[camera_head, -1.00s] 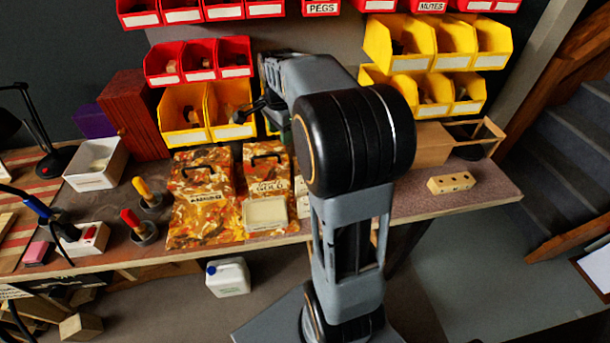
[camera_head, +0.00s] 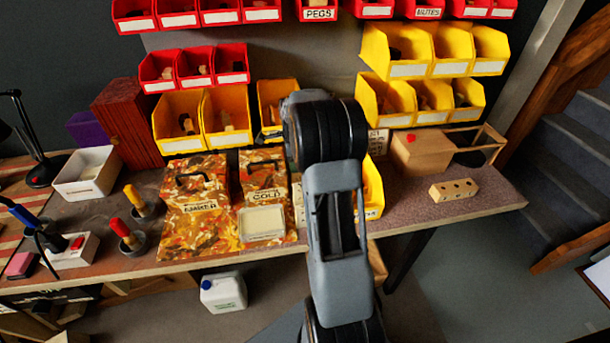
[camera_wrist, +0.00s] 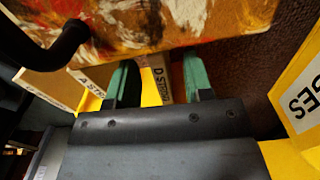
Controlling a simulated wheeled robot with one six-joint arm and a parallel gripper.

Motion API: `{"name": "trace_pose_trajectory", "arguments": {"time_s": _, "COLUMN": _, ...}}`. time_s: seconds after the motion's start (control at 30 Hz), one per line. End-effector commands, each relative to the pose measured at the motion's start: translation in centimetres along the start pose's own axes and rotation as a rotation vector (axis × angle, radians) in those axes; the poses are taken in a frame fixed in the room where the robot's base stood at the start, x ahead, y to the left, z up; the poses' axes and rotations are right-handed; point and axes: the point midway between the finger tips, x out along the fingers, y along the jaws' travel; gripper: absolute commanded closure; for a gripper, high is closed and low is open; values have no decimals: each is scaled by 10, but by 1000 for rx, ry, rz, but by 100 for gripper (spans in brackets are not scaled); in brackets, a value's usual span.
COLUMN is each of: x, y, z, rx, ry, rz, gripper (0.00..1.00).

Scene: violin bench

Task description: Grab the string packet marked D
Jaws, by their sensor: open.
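In the wrist view, the string packet marked D (camera_wrist: 160,82) stands between the two green fingertips of my gripper (camera_wrist: 158,78). Only a narrow part of it shows, with its "D" and part of the word after it. The fingers are open, one on each side of it. I cannot tell whether either finger touches it. A second packet, marked A (camera_wrist: 88,80), shows to the left of the fingers. In the head view my arm hides my gripper and the D packet.
A camouflage-patterned case with a handle, labelled GOLD (camera_head: 262,183), stands beside my arm, next to one labelled AMBER (camera_head: 195,215). A yellow bin (camera_head: 372,185) is just right of my arm; its label ending "GES" shows in the wrist view. A drilled wooden block (camera_head: 453,190) lies further right.

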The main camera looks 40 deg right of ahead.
Motion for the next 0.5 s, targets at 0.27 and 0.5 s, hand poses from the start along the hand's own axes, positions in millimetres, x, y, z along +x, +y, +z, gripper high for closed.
{"name": "trace_pose_trajectory", "arguments": {"time_s": 0.27, "x": 32, "y": 2, "z": -1, "rx": -1, "ry": 0, "rz": 3, "gripper": 53}}
{"name": "trace_pose_trajectory", "arguments": {"time_s": 0.5, "x": 52, "y": 2, "z": -1, "rx": -1, "ry": 0, "rz": 1, "gripper": 53}}
